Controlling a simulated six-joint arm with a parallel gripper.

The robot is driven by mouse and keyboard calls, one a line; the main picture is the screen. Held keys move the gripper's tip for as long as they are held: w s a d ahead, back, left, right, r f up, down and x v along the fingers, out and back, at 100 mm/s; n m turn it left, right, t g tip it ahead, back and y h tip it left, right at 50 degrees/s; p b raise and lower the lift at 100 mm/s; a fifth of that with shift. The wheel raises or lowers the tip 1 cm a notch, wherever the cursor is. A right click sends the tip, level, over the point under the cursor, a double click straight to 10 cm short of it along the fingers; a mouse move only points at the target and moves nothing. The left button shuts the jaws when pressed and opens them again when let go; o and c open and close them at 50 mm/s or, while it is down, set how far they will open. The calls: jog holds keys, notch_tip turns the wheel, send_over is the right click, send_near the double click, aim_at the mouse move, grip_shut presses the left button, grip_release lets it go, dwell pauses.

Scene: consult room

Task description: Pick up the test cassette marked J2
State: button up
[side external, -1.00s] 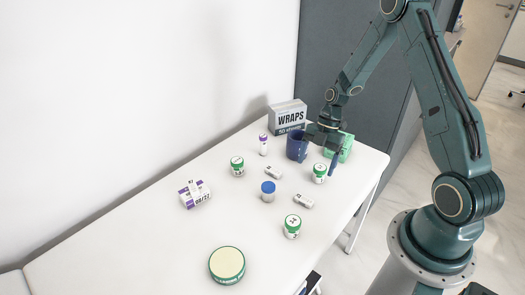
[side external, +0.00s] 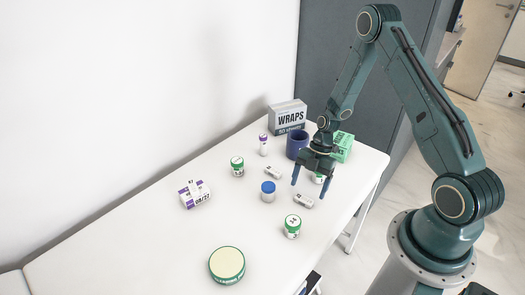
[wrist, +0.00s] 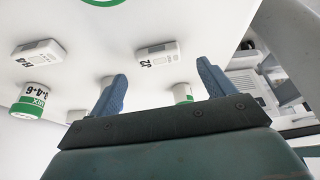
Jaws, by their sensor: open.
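The J2 test cassette (wrist: 158,55) is a small white block lying flat on the white table. In the wrist view its dark marking appears upside down, just beyond and between the fingertips. It seems to be the nearer cassette (side external: 303,201) in the side view, where the marking is too small to read. My gripper (side external: 310,190) points down above the table, fingers apart and empty; its two blue fingers also show in the wrist view (wrist: 161,71). A similar cassette (wrist: 38,52) with another marking lies to the left; it appears farther back in the side view (side external: 273,172).
A blue-capped vial (side external: 268,190) and green-lidded jars (side external: 292,226) (side external: 237,166) stand around the cassettes. Another jar (side external: 317,180) is partly hidden by my gripper. A blue cup (side external: 297,145) and WRAPS box (side external: 288,117) stand behind. The table front is clear around a round tub (side external: 227,265).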

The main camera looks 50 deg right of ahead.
aim_at(304, 200)
jog(key=shift+x, duration=2.1)
jog(key=shift+a, duration=0.1)
jog(key=c, duration=1.1)
jog(key=shift+o, duration=0.2)
jog(key=shift+r, duration=0.15)
notch_tip(304, 200, up, 20)
